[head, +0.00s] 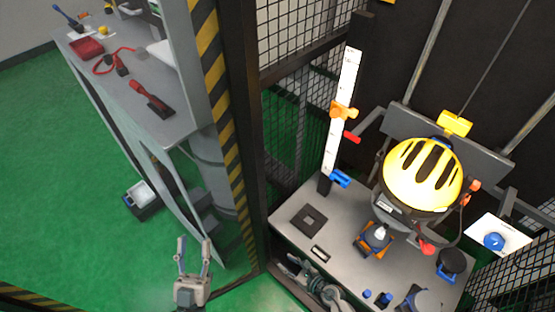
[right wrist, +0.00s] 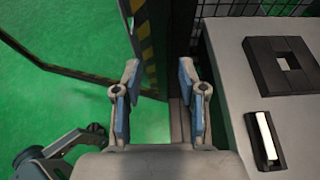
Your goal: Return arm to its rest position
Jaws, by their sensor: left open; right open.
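My left gripper (head: 194,246) is at the bottom left of the head view, over the green floor. Its two fingers with blue pads point up and stand apart, with nothing between them. My right gripper (head: 296,268) is low at the front left edge of the grey table (head: 285,216), partly hidden and hard to make out there. The right wrist view shows the right gripper (right wrist: 158,70) close up, open and empty. Its fingers are just left of the table, with the floor and a dark frame post behind them.
A yellow helmet (head: 423,175) sits in the drop rig above the table. A black square plate (head: 309,220) and a small black holder (head: 320,253) lie near the right gripper. A striped post (head: 222,110) and mesh stand behind. A workbench (head: 150,120) is at left.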

